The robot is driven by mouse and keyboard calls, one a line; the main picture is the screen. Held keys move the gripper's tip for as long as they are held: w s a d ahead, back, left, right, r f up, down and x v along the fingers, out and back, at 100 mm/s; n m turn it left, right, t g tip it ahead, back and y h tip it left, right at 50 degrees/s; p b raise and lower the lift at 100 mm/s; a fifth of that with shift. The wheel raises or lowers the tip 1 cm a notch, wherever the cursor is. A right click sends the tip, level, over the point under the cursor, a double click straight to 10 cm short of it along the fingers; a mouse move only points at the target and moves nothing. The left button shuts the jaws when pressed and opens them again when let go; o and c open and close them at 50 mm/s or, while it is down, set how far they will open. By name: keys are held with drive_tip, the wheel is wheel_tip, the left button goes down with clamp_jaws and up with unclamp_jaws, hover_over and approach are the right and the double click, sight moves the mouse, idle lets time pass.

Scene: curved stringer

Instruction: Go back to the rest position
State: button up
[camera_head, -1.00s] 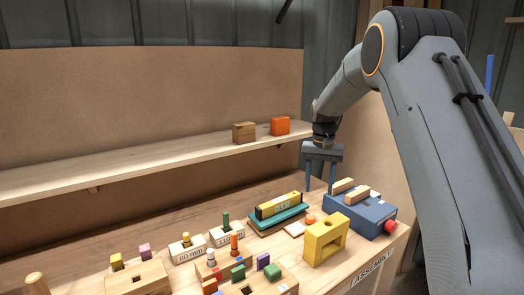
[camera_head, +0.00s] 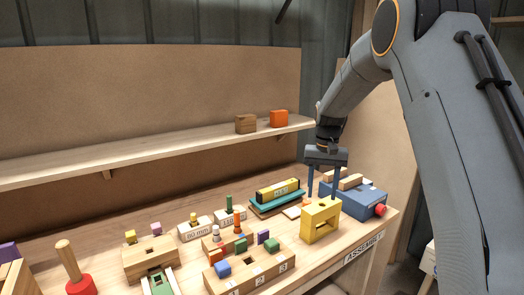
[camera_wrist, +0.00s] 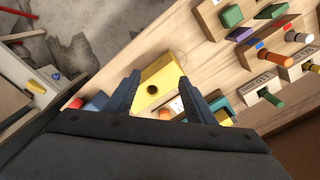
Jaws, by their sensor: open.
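My gripper (camera_head: 324,180) hangs from my arm, pointing down, with its two fingers apart and nothing between them. I cannot tell the exact height of the fingertips above the bench.
A shelf (camera_head: 170,153) along the back holds a brown block (camera_head: 246,123) and an orange block (camera_head: 279,118). A yellow bar on a teal base (camera_head: 277,197) stands left of my gripper. Several pegs and peg boards (camera_head: 250,270) crowd the front and left of the bench.

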drive_tip(key=s+f+n+b, duration=0.1)
drive_tip(key=s+f+b, duration=0.3)
drive_tip(key=s, duration=1.1)
drive_tip(key=s+f+n+b, duration=0.1)
drive_tip(key=s+f+b, duration=0.3)
drive_tip(key=s+f, duration=0.5)
drive_tip(key=s, duration=0.7)
drive_tip(key=shift+f+n+t, duration=0.3)
drive_tip(key=shift+f, duration=0.05)
drive_tip(key=shift+s, duration=0.1)
